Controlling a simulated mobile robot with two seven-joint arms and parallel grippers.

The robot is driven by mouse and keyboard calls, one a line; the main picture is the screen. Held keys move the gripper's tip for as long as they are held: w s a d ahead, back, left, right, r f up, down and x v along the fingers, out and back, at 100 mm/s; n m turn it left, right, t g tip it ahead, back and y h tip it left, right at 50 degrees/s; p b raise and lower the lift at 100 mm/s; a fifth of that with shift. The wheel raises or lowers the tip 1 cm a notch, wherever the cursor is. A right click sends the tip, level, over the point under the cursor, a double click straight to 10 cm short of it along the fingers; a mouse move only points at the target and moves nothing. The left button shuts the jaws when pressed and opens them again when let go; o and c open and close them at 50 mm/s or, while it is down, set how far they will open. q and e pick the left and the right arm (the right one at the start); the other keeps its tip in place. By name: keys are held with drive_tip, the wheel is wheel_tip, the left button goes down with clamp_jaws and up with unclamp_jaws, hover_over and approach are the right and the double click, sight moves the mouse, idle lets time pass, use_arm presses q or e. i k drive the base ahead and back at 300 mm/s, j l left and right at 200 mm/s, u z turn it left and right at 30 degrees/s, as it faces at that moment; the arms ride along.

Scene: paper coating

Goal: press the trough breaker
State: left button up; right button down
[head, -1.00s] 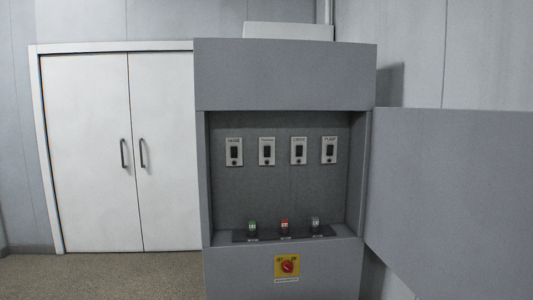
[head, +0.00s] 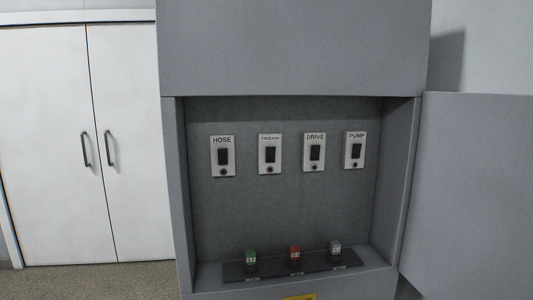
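The trough breaker (head: 270,154) is a light plate with a dark rocker and a small round dark spot below it. It is second from the left in a row on the back wall of the open grey cabinet (head: 295,50). The hose breaker (head: 222,157) is to its left. The drive breaker (head: 314,152) and the pump breaker (head: 354,150) are to its right. I cannot tell which way the rockers are set. Neither of my grippers is in view.
A ledge (head: 318,263) in the cabinet carries a green (head: 250,258), a red (head: 295,253) and a grey button-like piece (head: 335,248). The cabinet door (head: 470,190) stands open at the right. White double doors (head: 60,150) are at the left. Floor shows at lower left.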

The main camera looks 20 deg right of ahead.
sight(270, 151)
drive_tip(key=i+l, duration=0.1)
drive_tip(key=i, duration=0.35)
drive_tip(key=i+l, duration=0.15)
drive_tip(key=i, duration=0.3)
